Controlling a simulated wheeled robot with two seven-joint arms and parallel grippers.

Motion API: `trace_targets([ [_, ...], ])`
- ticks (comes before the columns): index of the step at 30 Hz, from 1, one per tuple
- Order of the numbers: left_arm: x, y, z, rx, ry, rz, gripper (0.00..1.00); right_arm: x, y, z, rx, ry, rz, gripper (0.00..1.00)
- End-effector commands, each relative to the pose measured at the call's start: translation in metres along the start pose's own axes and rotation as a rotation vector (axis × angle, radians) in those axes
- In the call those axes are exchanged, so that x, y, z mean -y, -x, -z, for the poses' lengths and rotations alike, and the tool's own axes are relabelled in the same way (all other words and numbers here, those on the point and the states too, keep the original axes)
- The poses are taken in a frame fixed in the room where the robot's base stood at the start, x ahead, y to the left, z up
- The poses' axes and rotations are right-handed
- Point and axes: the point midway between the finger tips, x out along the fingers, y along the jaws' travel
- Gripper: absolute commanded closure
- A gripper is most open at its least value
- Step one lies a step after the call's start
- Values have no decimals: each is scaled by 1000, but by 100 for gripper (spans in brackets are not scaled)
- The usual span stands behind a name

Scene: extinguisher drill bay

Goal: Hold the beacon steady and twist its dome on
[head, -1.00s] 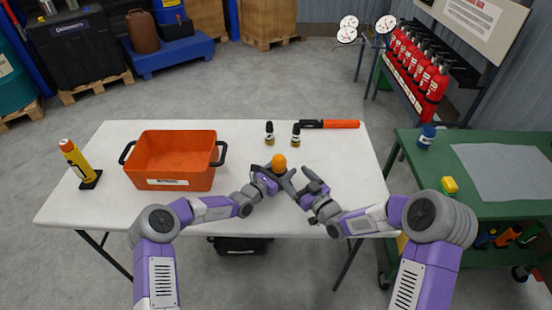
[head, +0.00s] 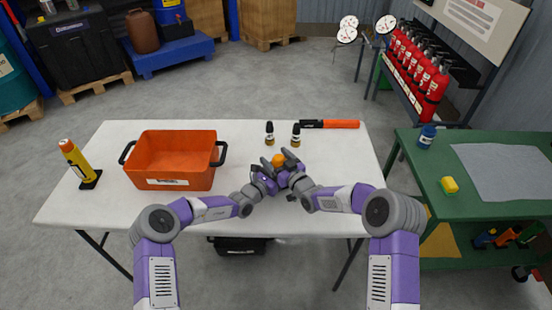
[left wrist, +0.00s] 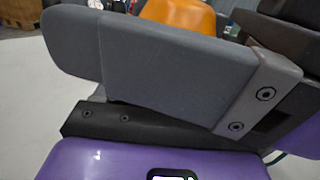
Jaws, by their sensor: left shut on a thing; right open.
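The beacon's orange dome (head: 278,160) shows above my grippers near the middle of the white table. It also shows at the top of the left wrist view (left wrist: 180,14), behind a grey finger. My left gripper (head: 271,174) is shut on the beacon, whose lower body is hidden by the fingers. My right gripper (head: 288,160) is open, with its fingers close against the right side of the dome. I cannot tell whether they touch it, or whether the dome sits straight on the base.
Two small dark-capped bottles (head: 269,134) (head: 296,135) stand just behind the grippers. An orange and black tube (head: 330,124) lies at the table's back edge. The table's right part is clear.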

Motion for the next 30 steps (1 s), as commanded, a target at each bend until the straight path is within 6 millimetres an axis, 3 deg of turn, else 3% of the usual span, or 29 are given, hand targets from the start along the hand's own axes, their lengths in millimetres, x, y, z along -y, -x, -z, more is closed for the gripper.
trace_targets([
  [8, 0, 0, 2, -4, 1, -1, 78, 0, -1, 0, -1, 0, 0, 20],
  [18, 0, 0, 2, -4, 1, -1, 78, 0, -1, 0, -1, 0, 0, 71],
  [30, 0, 0, 2, -4, 1, -1, 78, 1, -2, 2, -7, -1, 73, 72],
])
